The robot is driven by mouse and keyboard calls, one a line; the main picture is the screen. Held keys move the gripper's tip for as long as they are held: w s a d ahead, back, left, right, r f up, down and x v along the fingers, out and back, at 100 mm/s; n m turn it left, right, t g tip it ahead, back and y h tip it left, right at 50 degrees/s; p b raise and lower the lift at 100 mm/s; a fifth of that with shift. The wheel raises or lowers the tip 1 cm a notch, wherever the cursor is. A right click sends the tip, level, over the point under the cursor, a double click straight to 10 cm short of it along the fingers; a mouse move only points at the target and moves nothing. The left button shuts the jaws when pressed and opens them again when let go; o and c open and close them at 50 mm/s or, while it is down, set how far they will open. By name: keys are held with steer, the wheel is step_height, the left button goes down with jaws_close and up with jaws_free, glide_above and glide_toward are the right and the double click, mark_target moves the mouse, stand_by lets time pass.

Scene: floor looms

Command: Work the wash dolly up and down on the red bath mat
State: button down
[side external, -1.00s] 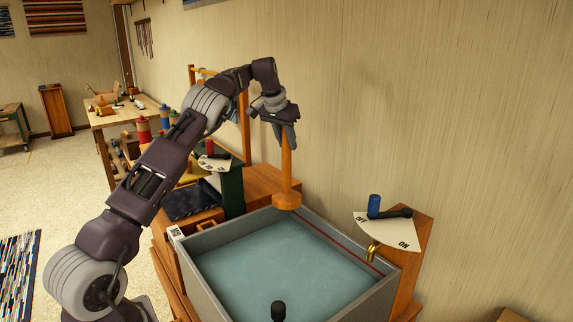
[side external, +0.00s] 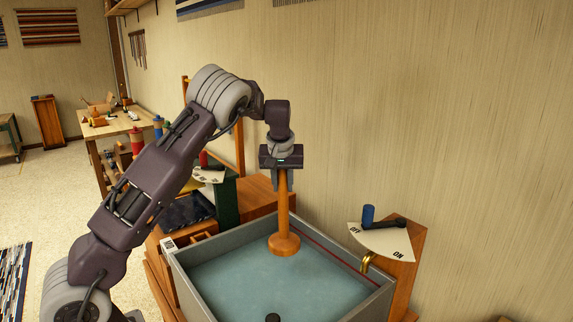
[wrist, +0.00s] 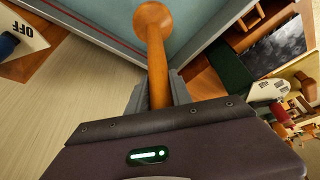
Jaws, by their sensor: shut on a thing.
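The wash dolly is an orange wooden stick with a round foot (side external: 284,244). My gripper (side external: 283,182) is shut on the top of its handle and holds it nearly upright over the far part of a grey basin (side external: 190,275). In the wrist view the dolly (wrist: 155,50) runs from between my gripper's fingers (wrist: 160,95) to its round foot. The basin holds blue-grey water, and the foot appears at or just above its surface; I cannot tell which. No red bath mat shows in the basin.
A tap with a blue knob (side external: 368,214) and an OFF/ON plate (side external: 385,240) stands at the basin's right. A green box (side external: 226,192) and a wooden bench (side external: 112,123) lie behind. The wall is close on the right.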

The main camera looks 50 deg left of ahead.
steer(key=s+d+f+n+g, duration=0.1)
steer(key=s+d+f+n, duration=0.3)
steer(key=s, duration=0.6)
step_height(320, 180, down, 8)
steer(key=m, duration=0.1)
steer(key=shift+d+f+y, duration=0.2)
steer(key=shift+d+y, duration=0.2)
steer(key=shift+d, duration=0.05)
step_height(320, 180, up, 9)
stand_by(0.3)
step_height(320, 180, down, 9)
stand_by(0.6)
steer(key=shift+s+f, duration=0.1)
